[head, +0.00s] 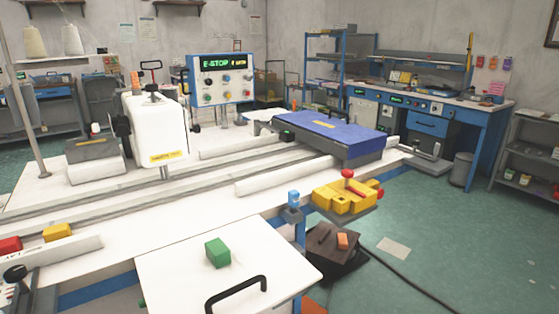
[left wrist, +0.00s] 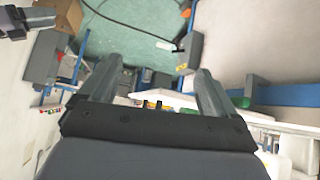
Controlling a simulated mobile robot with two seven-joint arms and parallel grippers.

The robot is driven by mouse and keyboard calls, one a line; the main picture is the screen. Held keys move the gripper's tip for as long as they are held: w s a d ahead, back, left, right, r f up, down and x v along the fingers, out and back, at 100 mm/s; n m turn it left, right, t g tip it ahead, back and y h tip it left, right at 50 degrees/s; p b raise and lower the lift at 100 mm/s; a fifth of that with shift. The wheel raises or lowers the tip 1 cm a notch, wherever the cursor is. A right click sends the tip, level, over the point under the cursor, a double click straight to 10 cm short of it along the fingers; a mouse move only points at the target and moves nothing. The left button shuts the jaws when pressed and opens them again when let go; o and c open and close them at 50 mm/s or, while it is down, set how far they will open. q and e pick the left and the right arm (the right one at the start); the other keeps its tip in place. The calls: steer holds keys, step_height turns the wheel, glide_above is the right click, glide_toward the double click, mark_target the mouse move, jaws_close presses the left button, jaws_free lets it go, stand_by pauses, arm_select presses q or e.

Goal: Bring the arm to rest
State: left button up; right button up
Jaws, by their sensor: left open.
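My left gripper (left wrist: 150,72) shows in the left wrist view with its two grey fingers spread apart. Nothing is between the fingers; past them I see teal floor and, lower down, small blurred coloured things. Neither of my grippers shows in the head view.
In the head view a white sewing machine (head: 157,129) stands on a long white table with rails. A blue slab (head: 325,126), a green block (head: 217,252) and a yellow fixture (head: 345,200) stand nearby. A control panel (head: 221,79) reads E-STOP. Floor (head: 445,245) is open at right.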

arm_select(q)
steer(key=s+a+f+n+g+y, duration=0.15)
steer(key=s+f+n+y, duration=0.5)
steer(key=s, duration=0.65)
steer(key=w+d+f+t+h+p, duration=0.2)
steer(key=w+d+f+t, duration=0.1)
steer(key=w+f+t, duration=0.3)
steer(key=shift+w+d+f+m, duration=0.15)
steer(key=shift+w+f+m, duration=0.2)
steer(key=shift+f, duration=0.4)
